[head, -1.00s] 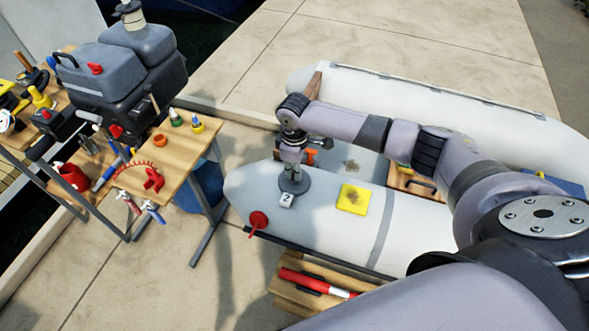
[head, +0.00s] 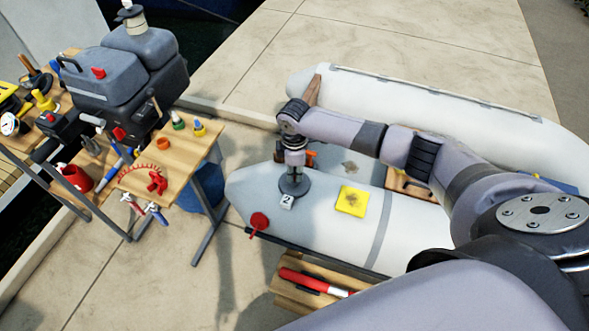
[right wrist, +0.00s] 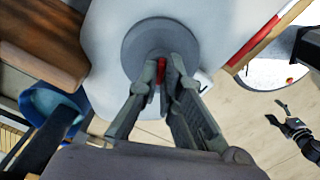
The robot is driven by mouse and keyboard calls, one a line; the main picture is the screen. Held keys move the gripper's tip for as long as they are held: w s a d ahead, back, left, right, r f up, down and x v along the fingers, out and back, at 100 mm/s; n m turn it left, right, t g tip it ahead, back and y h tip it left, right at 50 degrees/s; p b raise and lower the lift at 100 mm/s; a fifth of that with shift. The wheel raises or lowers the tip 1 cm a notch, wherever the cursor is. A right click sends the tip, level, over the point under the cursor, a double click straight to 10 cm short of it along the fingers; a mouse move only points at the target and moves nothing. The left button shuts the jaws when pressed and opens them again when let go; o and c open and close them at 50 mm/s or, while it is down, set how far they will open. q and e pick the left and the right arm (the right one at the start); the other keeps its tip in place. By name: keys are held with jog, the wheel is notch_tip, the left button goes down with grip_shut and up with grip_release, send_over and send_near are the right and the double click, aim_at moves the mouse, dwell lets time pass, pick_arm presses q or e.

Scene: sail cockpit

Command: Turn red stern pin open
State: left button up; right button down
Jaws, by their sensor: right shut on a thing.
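The red stern pin (right wrist: 161,71) shows in the right wrist view as a small red piece at the centre of a round grey valve (right wrist: 140,42). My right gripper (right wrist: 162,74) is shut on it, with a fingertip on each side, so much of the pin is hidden. In the head view my right gripper (head: 294,172) points down at the grey valve (head: 290,189) on the near boat tube, beside a tag marked 2 (head: 287,202); the pin is hidden there. My left gripper (right wrist: 280,113) shows small at the right of the wrist view, fingers apart and empty.
A red round cap (head: 259,221) with a strap lies on the tube's end. A yellow patch (head: 351,201) is to the valve's right. A wooden workbench (head: 186,160) with tools and an outboard motor (head: 130,75) stand left.

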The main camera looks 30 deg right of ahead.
jog(key=n, duration=0.2)
jog(key=shift+r+n+p, duration=0.1)
jog(key=shift+n+p, duration=0.3)
jog(key=n, duration=0.3)
jog(key=shift+n, duration=0.3)
jog(key=n, duration=0.3)
jog(key=shift+n, duration=2.2)
jog(key=c, duration=1.8)
grip_release()
jog(key=shift+o, duration=0.2)
notch_tip(320, 180, up, 12)
